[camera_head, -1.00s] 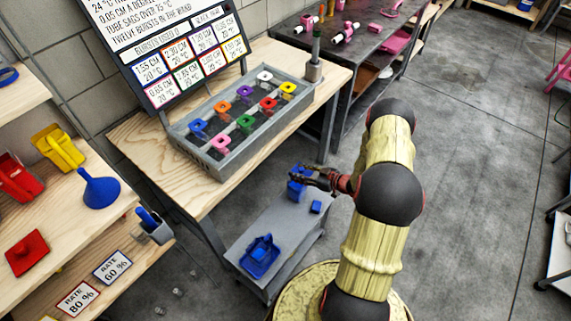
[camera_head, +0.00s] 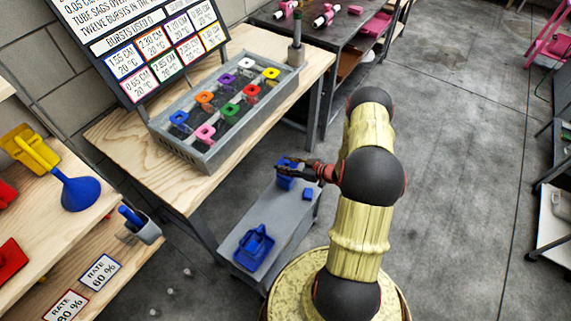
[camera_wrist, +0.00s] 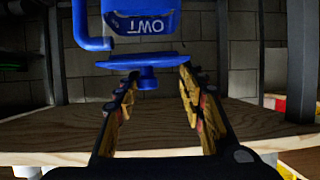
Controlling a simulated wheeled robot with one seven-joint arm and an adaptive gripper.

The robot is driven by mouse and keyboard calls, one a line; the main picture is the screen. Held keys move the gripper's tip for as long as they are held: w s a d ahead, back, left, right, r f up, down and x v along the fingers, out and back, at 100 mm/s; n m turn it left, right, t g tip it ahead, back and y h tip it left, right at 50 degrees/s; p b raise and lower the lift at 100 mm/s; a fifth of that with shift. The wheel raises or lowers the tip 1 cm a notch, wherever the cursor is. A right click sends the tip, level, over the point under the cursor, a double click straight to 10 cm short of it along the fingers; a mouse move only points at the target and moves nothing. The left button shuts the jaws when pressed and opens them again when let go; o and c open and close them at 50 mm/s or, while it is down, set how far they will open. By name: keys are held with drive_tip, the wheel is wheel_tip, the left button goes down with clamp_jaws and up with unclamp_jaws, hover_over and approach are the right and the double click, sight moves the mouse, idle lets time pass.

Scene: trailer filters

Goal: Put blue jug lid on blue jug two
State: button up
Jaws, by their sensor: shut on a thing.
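Blue jug two (camera_head: 284,181) stands on the grey cart top (camera_head: 232,243), beside my gripper (camera_head: 302,166). It is at the top of the wrist view (camera_wrist: 140,20), its TWO label upside down. The blue jug lid (camera_wrist: 150,61), a flat plate with a knob, lies between the jug and my fingertips (camera_wrist: 158,78) in that view. My gripper is shut on the lid; the exact contact is unclear. A dark gap shows between lid and jug in the wrist view. In the head view the gripper hides part of the jug, and the lid cannot be made out.
A small blue square piece (camera_head: 307,194) lies on the cart near the jug. Another blue container (camera_head: 253,247) sits at the cart's near end. A wooden table with a grey tray of coloured pieces (camera_head: 190,150) stands behind. Open floor (camera_head: 450,200) lies to the right.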

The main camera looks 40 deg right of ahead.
drive_tip(key=shift+s+f+b, duration=0.15)
drive_tip(key=shift+f+b, duration=0.3)
drive_tip(key=shift+f, duration=0.2)
idle(2.0)
drive_tip(key=shift+r, duration=0.15)
idle(0.5)
idle(0.4)
drive_tip(key=o, duration=1.1)
drive_tip(key=shift+c, duration=0.2)
drive_tip(key=shift+o, duration=0.6)
drive_tip(key=o, duration=0.3)
drive_tip(key=shift+o, duration=0.2)
drive_tip(key=shift+r, duration=0.15)
drive_tip(key=shift+r+p, duration=2.5)
drive_tip(key=shift+r, duration=0.85)
